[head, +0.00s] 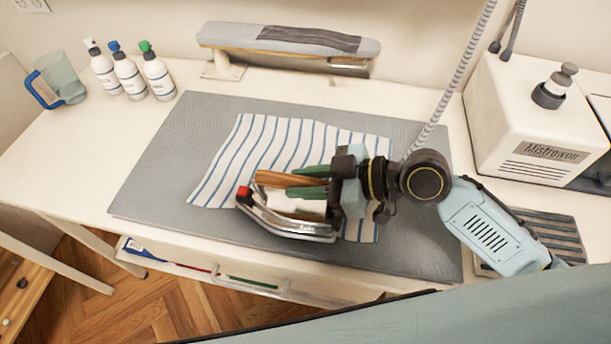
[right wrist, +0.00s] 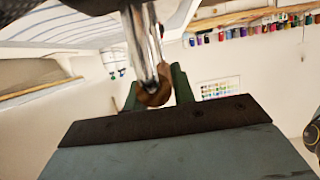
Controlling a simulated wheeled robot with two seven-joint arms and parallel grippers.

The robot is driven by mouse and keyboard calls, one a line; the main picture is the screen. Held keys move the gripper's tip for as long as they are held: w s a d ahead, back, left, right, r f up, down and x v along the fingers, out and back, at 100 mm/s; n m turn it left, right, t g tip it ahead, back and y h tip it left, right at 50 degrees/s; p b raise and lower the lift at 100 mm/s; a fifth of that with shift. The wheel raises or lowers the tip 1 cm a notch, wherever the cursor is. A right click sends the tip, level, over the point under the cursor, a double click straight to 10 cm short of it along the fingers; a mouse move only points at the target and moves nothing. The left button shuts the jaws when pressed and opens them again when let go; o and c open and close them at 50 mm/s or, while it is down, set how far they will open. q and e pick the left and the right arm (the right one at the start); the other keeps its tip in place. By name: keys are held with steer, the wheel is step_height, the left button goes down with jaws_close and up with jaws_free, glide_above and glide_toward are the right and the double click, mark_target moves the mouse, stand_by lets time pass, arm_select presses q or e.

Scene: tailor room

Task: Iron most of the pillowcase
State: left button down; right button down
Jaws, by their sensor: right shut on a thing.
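The striped pillowcase (head: 225,165), white with blue lines, lies spread on the grey ironing mat (head: 160,175). The iron (head: 285,222) has a metal soleplate, a red tip and a wooden handle (head: 285,180). My right gripper (head: 308,182) is shut on the iron's handle, with its green fingers along the wood. The iron is over the front part of the pillowcase and hides some of it. I cannot tell whether the soleplate touches the cloth. In the right wrist view the round end of the handle (right wrist: 153,97) shows between the fingers. My left gripper is not in view.
A sleeve board (head: 285,40) stands at the back. A white steam station (head: 530,120) stands at the right, beside a slatted rest (head: 555,230). A ribbed hose (head: 455,80) hangs near my right wrist.

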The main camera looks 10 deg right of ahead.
mark_target(276, 175)
steer(key=shift+a+f, duration=0.1)
steer(key=shift+w+a+p, duration=0.25)
steer(key=shift+w+a, duration=0.15)
steer(key=shift+a, duration=0.5)
steer(key=shift+w+a+p, duration=0.3)
steer(key=shift+w+a, duration=0.1)
steer(key=shift+a, duration=0.5)
steer(key=shift+w+a+p, duration=0.25)
steer(key=shift+w+a, duration=0.15)
steer(key=shift+a, duration=0.6)
steer(key=shift+w+a+r, duration=0.1)
steer(key=shift+r, duration=0.1)
steer(key=shift+w+a+r+p, duration=0.15)
steer(key=shift+w+a, duration=0.2)
steer(key=shift+a, duration=0.5)
steer(key=shift+w+a+f+p, duration=0.1)
steer(key=shift+w+a, duration=0.3)
steer(key=shift+a, duration=0.5)
steer(key=shift+w+a+r+p, duration=0.15)
steer(key=shift+w+a, duration=0.2)
steer(key=shift+a, duration=0.5)
steer(key=shift+w, duration=0.15)
steer(key=w+d+b, duration=0.3)
steer(key=w+b, duration=0.2)
steer(key=w, duration=0.2)
steer(key=shift+w+r, duration=0.1)
steer(key=shift+r, duration=0.05)
